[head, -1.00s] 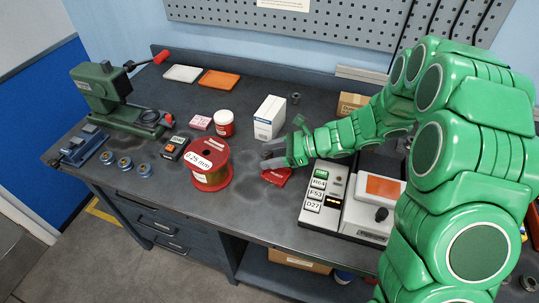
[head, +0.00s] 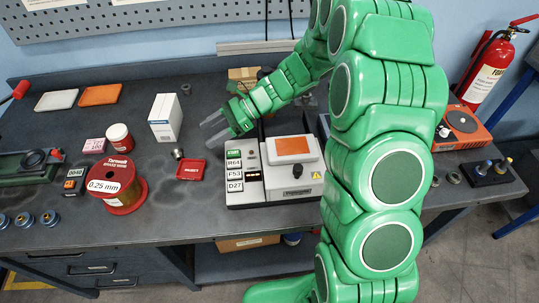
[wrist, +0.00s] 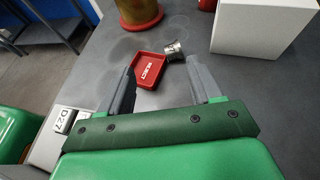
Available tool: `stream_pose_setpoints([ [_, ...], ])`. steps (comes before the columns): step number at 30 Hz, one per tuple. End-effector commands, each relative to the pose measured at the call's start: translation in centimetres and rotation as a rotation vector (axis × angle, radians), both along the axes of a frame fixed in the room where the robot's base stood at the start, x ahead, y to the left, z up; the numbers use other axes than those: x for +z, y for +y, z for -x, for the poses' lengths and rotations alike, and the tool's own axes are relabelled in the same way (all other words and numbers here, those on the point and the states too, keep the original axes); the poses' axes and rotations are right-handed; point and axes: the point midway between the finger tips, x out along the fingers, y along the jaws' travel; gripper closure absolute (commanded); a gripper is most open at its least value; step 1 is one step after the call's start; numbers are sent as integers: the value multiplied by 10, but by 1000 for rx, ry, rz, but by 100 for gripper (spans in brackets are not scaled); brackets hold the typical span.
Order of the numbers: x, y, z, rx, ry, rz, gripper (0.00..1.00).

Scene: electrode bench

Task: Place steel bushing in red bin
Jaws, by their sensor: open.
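The red bin (head: 190,171) is a small shallow red tray marked REJECT on the bench; it also shows in the wrist view (wrist: 151,70). The silver steel bushing (head: 177,153) is at the bin's back left corner in the head view. In the wrist view the bushing (wrist: 174,51) looks tilted, at the bin's right edge; I cannot tell whether it leans on the rim or stands just beside it. My gripper (head: 207,132) is open and empty, above and behind the bin. In the wrist view its fingers (wrist: 160,68) frame the bin and bushing from nearer the camera.
A button box (head: 247,177) stands right of the bin, a wire spool (head: 117,184) left, and a white carton (head: 165,118) behind. A dark ring-shaped part (head: 186,89) lies farther back. Bare bench lies in front of the bin.

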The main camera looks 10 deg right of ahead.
Motion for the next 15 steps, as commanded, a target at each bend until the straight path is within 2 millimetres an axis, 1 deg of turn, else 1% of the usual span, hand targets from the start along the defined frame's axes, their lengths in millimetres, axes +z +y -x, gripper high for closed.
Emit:
stream_pose_setpoints([
  [5, 2, 0, 2, 7, -8, 3, 36],
  [8, 8, -2, 10, 32, -34, 14, 36],
  [11, 17, -6, 25, 78, -76, 33, 36],
  [15, 34, -15, 51, 161, -160, 71, 36],
])
